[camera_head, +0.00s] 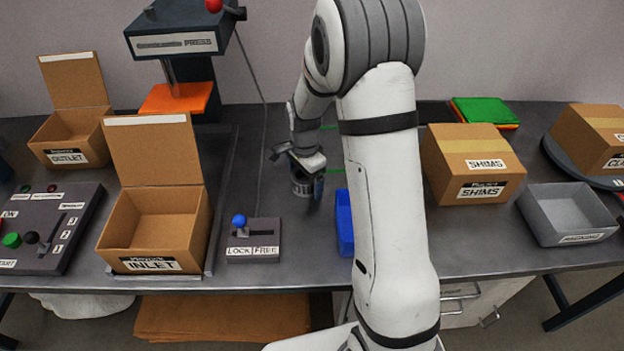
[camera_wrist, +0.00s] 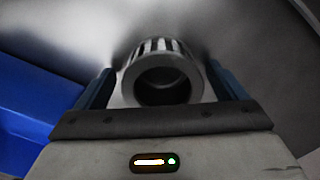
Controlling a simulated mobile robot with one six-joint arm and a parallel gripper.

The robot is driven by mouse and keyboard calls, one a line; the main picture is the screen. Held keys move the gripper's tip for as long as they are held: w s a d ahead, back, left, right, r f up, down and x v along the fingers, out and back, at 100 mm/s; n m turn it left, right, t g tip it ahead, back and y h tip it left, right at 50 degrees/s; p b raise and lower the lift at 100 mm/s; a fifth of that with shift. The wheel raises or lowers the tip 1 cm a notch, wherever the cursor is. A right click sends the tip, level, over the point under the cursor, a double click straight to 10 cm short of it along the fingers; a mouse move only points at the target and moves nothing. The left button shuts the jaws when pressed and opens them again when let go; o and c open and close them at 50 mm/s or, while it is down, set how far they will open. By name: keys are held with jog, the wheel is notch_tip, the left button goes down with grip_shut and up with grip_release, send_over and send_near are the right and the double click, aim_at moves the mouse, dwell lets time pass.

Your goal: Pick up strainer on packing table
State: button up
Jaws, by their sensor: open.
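The strainer (camera_wrist: 161,72) is a grey metal cylinder with slots round its far end and a round opening facing the wrist camera. In the wrist view it lies between the two blue fingers of my gripper (camera_wrist: 155,88). The fingers are open, one on each side of it, and a narrow gap shows on each side. In the head view the strainer (camera_head: 301,188) stands on the dark packing table (camera_head: 300,255), partly hidden by my gripper (camera_head: 308,181), which is down at it.
A blue bin (camera_head: 344,222) stands close to the right of the strainer, partly behind my arm. The lock/free lever box (camera_head: 253,240) and open INLET box (camera_head: 155,225) are to the left. A closed SHIMS box (camera_head: 470,165) and grey tray (camera_head: 567,214) are to the right.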

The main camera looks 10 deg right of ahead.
jog(key=shift+f, duration=0.25)
jog(key=shift+c, duration=0.4)
jog(key=c, duration=1.1)
jog(key=shift+r, duration=0.1)
